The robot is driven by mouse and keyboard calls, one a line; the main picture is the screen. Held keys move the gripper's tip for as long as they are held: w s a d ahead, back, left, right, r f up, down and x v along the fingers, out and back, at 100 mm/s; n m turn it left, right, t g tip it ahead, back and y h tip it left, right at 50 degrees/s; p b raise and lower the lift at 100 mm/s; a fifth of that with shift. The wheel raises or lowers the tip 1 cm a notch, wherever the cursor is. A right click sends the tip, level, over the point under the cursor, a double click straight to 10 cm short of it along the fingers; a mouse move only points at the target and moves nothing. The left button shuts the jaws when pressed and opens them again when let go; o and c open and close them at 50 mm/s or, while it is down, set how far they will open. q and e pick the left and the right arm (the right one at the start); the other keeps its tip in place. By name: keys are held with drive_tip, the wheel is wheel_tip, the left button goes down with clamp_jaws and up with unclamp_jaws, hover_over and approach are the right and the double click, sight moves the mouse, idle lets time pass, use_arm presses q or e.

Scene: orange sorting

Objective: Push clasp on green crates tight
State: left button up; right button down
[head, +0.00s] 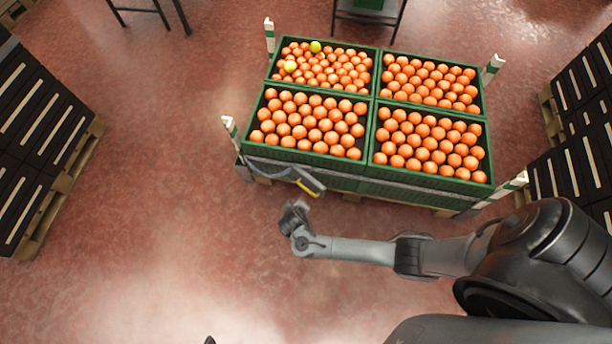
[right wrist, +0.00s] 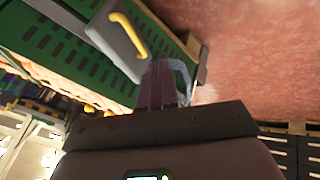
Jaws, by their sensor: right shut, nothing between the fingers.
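Four green crates (head: 330,160) full of oranges stand in a two-by-two block on a pallet. A grey clasp (head: 312,181) with a yellow handle (head: 308,188) sticks out from the front side, left of the middle. In the right wrist view the clasp (right wrist: 112,45) and its curved yellow handle (right wrist: 130,34) are near, against the green crate wall (right wrist: 45,38). My right gripper (head: 293,208) is just below and in front of the clasp. Its fingers (right wrist: 162,80) are shut and empty, close to the clasp; whether they touch it is unclear. My left gripper is not in view.
A grey-blue strap (head: 265,163) runs along the crates' front; a blue loop (right wrist: 183,75) shows by my fingers. Green-and-white corner posts (head: 231,131) stand around the crates. Stacked black crates on pallets (head: 50,135) stand left and right. The floor between is clear.

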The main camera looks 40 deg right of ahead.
drive_tip(key=w+d+f+b, duration=0.3)
drive_tip(key=d+f+b, duration=0.4)
drive_tip(key=f, duration=0.1)
drive_tip(key=shift+w+d+f, duration=0.15)
drive_tip(key=shift+w+d, duration=0.1)
drive_tip(key=shift+w, duration=0.15)
